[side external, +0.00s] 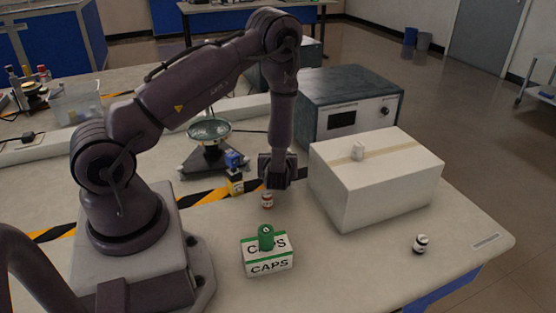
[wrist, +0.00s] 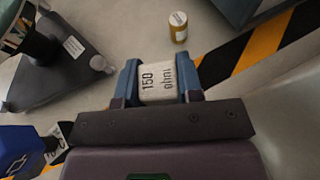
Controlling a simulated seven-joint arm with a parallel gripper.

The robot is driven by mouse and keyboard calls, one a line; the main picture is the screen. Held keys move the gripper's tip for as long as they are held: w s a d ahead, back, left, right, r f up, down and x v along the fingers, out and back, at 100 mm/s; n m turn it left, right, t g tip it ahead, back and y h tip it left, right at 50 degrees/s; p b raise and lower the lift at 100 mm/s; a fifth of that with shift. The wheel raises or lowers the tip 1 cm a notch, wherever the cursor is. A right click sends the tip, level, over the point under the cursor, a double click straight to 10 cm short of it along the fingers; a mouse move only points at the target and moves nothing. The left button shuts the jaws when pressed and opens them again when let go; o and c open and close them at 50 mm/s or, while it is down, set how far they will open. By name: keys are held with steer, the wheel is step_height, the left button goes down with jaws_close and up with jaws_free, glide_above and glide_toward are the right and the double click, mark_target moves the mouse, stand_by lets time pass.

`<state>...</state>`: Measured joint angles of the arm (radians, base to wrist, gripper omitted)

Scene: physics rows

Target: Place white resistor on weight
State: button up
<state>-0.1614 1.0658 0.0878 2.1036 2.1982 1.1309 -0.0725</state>
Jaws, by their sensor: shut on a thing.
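My gripper (side external: 277,183) is above the table, in front of the grey instrument box. In the wrist view my gripper (wrist: 158,80) is shut on the white resistor (wrist: 158,82), a white block marked "150 ohm", held between blue fingers. No thing is clearly marked as the weight. A green cylinder (side external: 266,237) stands on the white and green CAPS box (side external: 267,265), nearer the camera than my gripper; I cannot tell whether it is the weight.
A scale (side external: 209,133) with a dish and a blue object (side external: 234,160) are to the left. A black-and-white jar (side external: 421,243) stands front right.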

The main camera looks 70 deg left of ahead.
steer(key=shift+f, duration=0.1)
steer(key=o, duration=0.9)
